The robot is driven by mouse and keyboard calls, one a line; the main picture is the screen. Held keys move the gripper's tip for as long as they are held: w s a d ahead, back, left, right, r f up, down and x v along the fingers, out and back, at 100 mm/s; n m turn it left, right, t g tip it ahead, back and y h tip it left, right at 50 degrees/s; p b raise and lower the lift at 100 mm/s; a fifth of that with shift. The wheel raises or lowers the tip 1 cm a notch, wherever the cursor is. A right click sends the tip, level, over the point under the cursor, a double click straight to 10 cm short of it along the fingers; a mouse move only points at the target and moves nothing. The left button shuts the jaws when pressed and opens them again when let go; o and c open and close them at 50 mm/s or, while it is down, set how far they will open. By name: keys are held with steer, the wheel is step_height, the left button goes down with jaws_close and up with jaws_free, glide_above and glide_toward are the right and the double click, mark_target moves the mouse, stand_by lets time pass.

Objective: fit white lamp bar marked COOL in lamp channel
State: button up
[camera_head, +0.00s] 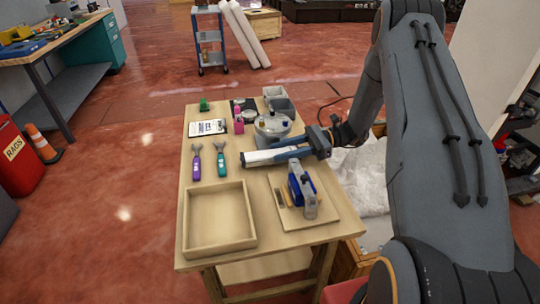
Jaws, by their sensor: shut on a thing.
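A white bar (258,158) lies roughly level above the middle of the wooden table (215,172). My gripper (300,150) comes in from the right, and its dark blue-grey fingers are shut on the bar. The bar's left end sticks out past the fingers. No COOL marking can be read at this size. I cannot make out a lamp channel for certain. A blue and grey device (302,188) stands on a light board (325,212) at the table's right, just in front of my gripper.
An empty wooden tray (218,247) fills the table's front left. Purple (196,162) and teal (221,160) tools lie left of the bar. A round grey container (272,128), a pink bottle (239,122) and grey bins (280,103) stand behind it.

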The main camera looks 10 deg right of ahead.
mark_target(267, 153)
steer(key=a+p, duration=0.1)
steer(key=a, duration=0.3)
steer(key=shift+a, duration=0.2)
steer(key=shift+d+f, duration=0.1)
steer(key=shift+f, duration=0.45)
steer(key=shift+d+f, duration=0.1)
steer(key=shift+f, duration=0.1)
steer(key=shift+f, duration=0.15)
steer(key=o, duration=1.3)
